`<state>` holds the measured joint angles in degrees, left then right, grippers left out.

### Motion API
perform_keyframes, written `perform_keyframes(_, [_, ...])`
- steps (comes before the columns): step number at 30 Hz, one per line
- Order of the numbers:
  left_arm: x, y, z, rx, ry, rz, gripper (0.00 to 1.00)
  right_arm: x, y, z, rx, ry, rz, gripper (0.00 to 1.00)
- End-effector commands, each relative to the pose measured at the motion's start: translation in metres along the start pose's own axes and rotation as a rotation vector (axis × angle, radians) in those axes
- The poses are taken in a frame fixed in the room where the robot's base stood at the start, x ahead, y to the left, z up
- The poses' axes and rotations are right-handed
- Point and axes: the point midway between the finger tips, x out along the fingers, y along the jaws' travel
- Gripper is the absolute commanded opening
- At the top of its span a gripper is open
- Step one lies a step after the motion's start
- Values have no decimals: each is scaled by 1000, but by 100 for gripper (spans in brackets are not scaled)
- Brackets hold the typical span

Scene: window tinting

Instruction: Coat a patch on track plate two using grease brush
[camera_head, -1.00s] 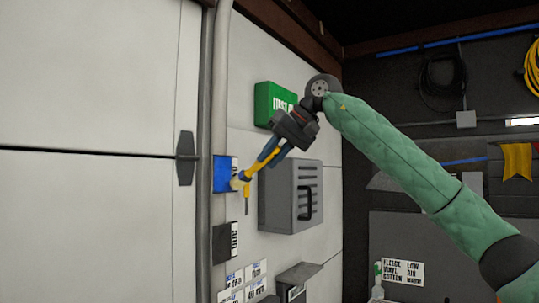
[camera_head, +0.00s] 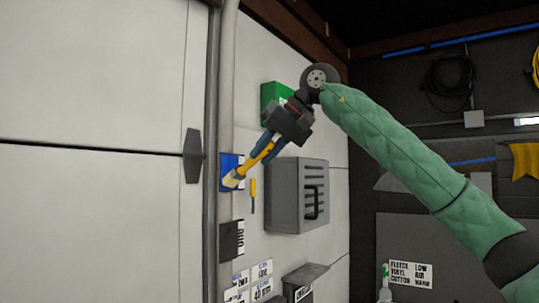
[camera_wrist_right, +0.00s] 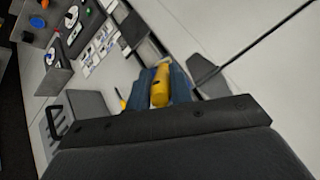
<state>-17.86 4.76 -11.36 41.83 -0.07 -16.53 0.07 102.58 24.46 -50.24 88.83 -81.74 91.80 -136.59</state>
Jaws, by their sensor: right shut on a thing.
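My right gripper (camera_head: 262,152) is shut on the yellow handle of the grease brush (camera_head: 257,154). The brush points down and to the left, and its pale tip overlaps a blue plate (camera_head: 226,166) on the wall by the vertical post. I cannot tell whether the tip touches the plate. A dark plate (camera_head: 229,240) with a white label is mounted below it; the labels are too small or turned away to tell which plate is two. In the right wrist view the blue fingers (camera_wrist_right: 161,88) sit on both sides of the yellow handle (camera_wrist_right: 160,88). My left gripper is not in view.
A grey vented box (camera_head: 297,196) stands out from the wall right of the brush. A small yellow-handled tool (camera_head: 253,190) hangs between them. A green box (camera_head: 276,97) is partly behind my gripper. A dark handle (camera_head: 192,156) is on the white door at left.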

Motion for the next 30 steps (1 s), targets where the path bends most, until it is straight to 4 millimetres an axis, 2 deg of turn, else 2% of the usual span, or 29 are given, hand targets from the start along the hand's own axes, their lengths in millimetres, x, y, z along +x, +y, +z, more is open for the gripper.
perform_keyframes(10, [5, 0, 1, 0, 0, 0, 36, 2, -17, 9, 0, 0, 0, 0])
perform_keyframes(20, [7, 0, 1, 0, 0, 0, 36, 1, -15, 11, 0, 1, 0, 0])
perform_keyframes(30, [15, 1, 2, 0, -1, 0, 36, -16, -8, 29, -1, 1, -1, 0])
